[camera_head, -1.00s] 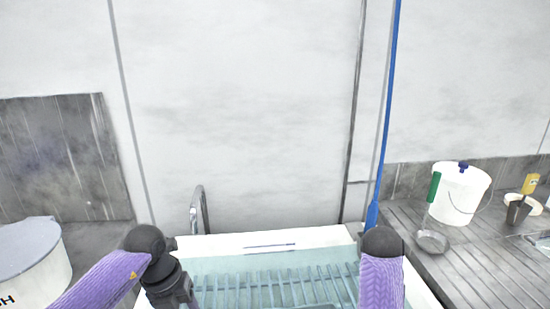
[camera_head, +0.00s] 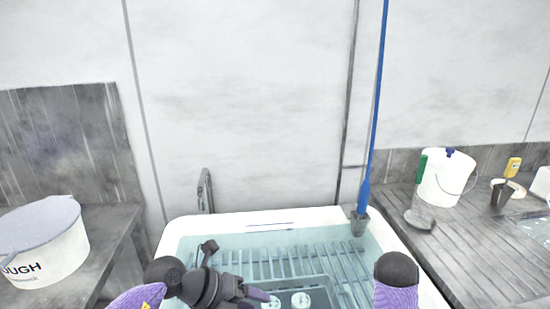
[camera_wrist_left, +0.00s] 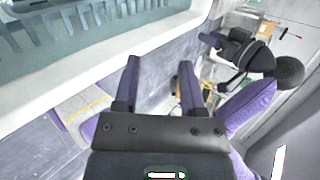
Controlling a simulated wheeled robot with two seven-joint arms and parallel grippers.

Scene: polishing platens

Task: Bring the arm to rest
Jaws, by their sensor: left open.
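My left gripper (camera_head: 257,295) is low in the head view, in front of or over the pale blue sink basin (camera_head: 205,243). In the left wrist view its two purple fingers (camera_wrist_left: 160,84) stand apart with nothing between them, beside the white rim of the basin. My right arm (camera_head: 397,285) shows at the lower right of the head view as a black rounded joint and purple sleeve. Another purple-sleeved arm, seemingly my right, shows in the left wrist view (camera_wrist_left: 246,108); its fingers are too small to read.
The basin holds a slatted rack (camera_head: 290,262) and two small white round pieces (camera_head: 300,300). A tap (camera_head: 205,190) and a blue pole (camera_head: 375,110) stand behind. A tub (camera_head: 45,245) sits left; a white bucket (camera_head: 440,185) and a jug (camera_head: 420,213) sit right.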

